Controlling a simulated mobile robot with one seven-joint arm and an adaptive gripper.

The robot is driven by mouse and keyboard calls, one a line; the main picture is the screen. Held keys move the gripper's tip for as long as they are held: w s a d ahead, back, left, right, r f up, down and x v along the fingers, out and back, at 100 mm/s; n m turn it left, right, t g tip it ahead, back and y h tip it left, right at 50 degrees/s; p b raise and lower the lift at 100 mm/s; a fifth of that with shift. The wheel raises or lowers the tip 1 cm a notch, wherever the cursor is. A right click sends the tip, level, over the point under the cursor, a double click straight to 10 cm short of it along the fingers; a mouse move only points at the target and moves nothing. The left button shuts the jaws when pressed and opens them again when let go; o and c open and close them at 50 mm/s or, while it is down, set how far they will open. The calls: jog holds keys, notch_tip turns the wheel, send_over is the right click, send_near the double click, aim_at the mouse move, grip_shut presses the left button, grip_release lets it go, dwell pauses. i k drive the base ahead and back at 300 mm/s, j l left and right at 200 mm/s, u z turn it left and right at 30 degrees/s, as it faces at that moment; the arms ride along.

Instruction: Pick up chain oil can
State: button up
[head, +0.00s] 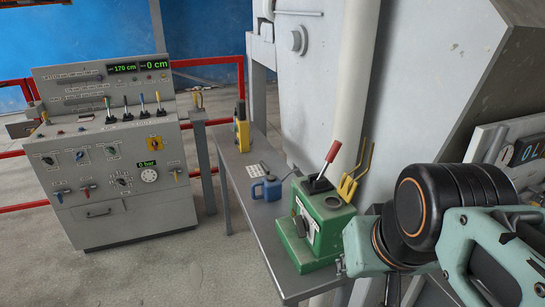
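A small blue can (268,188) with a handle and a short spout, which looks like the chain oil can, stands upright on the grey metal table in the head view. It is left of the green box and nothing touches it. My arm's grey-green and black links fill the lower right. My gripper's fingers do not show, so I cannot see whether it is open or shut.
The grey table (238,163) also bears a green box (321,236) with a red-handled lever, a yellow device (242,134) at the back and a small pale keypad-like item (257,170). A control console (110,205) stands left. A large grey machine (440,85) rises behind, with a pale vertical pipe (354,80).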

aim_at(271, 186)
jog(key=k+j+z, duration=0.1)
jog(key=j+z, duration=0.2)
jog(key=j, duration=0.45)
jog(key=i+j+z, duration=0.15)
jog(key=j, duration=0.2)
jog(key=i+j+z, duration=0.15)
jog(key=j, duration=0.25)
